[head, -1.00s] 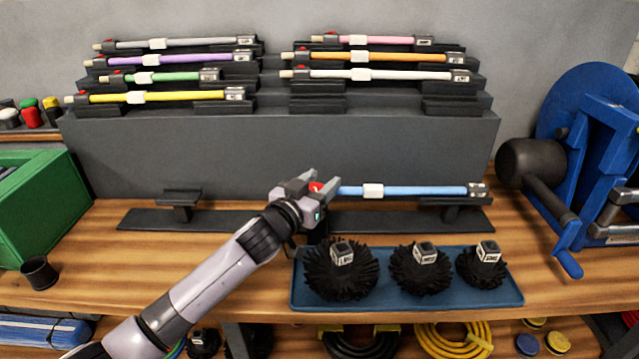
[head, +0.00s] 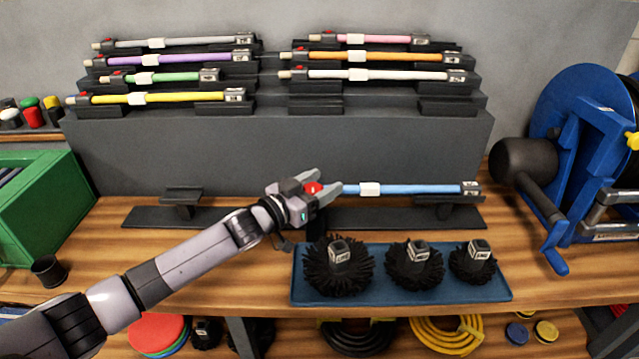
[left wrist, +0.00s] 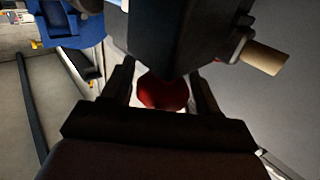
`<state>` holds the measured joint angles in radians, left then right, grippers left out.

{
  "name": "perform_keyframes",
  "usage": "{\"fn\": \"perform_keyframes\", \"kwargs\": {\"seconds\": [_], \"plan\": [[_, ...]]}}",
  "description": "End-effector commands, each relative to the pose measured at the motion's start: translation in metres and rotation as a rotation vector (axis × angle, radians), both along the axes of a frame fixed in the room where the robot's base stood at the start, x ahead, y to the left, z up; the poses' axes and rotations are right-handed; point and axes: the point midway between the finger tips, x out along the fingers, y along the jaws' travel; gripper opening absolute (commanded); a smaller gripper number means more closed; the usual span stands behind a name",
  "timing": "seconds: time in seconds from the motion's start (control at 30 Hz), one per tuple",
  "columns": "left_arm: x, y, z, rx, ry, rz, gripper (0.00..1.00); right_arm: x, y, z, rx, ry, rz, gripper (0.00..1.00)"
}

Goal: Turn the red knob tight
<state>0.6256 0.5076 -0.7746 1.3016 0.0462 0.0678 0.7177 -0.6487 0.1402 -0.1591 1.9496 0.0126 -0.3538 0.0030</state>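The red knob (head: 312,188) sits at the left end of the light-blue rod (head: 420,189), which lies level on a low dark stand. My left gripper (head: 326,181) is at that end, with one finger on each side of the knob. In the left wrist view the red knob (left wrist: 163,92) shows between the two dark fingers (left wrist: 163,88), with narrow gaps beside it, so the gripper looks open around it. The dark block at the rod's end hides part of the knob there. My right gripper is in neither view.
A blue tray (head: 300,292) with three black brushes stands in front of the rod. A stepped rack (head: 280,145) holds several coloured rods behind. A green box (head: 45,215) is at left, a blue reel (head: 575,120) at right.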

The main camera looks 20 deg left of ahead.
Motion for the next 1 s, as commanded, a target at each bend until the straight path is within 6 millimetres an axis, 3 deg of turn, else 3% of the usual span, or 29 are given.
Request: {"fn": "perform_keyframes", "kwargs": {"seconds": [0.43,1.0], "plan": [[-0.005,0.004,0.0,0.0,0.001,0.002,0.69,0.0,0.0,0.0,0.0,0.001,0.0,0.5],[-0.059,0.034,-0.001,0.0,0.001,0.001,0.69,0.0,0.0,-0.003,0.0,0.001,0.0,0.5]]}}
